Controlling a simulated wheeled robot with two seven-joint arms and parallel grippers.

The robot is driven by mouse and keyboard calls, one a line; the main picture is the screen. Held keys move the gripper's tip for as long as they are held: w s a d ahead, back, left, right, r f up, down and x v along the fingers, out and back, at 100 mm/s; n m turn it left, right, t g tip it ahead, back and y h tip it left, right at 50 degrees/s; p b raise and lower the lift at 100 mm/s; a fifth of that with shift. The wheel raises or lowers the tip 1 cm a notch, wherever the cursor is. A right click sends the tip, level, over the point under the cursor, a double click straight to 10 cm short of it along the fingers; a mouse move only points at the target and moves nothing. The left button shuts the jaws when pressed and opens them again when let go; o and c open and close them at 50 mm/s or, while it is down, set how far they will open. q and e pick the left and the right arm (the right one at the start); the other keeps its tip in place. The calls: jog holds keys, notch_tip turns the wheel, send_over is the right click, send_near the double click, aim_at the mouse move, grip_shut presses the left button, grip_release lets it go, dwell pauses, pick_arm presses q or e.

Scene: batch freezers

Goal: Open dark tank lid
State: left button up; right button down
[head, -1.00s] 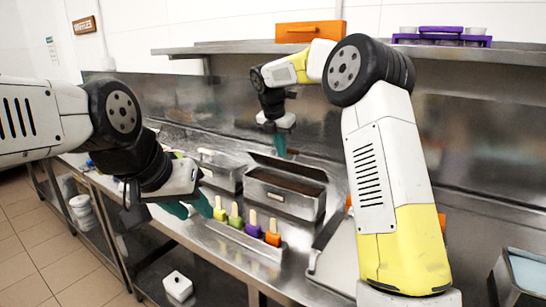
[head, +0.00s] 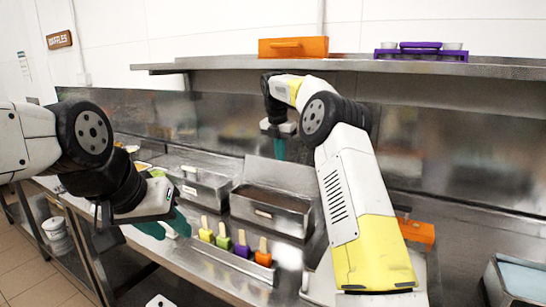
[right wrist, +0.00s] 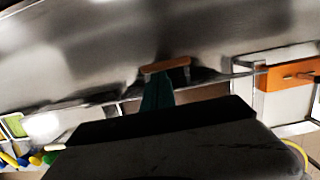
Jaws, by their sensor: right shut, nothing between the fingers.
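The dark tank (head: 268,215) is a metal box with a dark brown inside, standing on the counter. Its lid (head: 280,175) stands raised at the back edge, tilted up, so the tank is open. My right gripper (head: 280,156) is shut and empty, just above the top edge of the lid; I cannot tell if it touches. Its teal fingers also show in the right wrist view (right wrist: 158,95), pointing toward a brown bar (right wrist: 165,65). My left gripper (head: 166,225) is open and empty, left of the popsicles.
A second metal tank (head: 202,188) stands left of the dark one. Several colored popsicles (head: 223,240) stand in a metal rack in front. An orange box (head: 417,233) lies right of my right arm. A shelf (head: 350,64) runs above, holding orange and purple items.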

jog(key=shift+w+d+f, duration=0.1)
jog(key=shift+w+d, duration=0.05)
jog(key=shift+w, duration=0.05)
dwell(0.5)
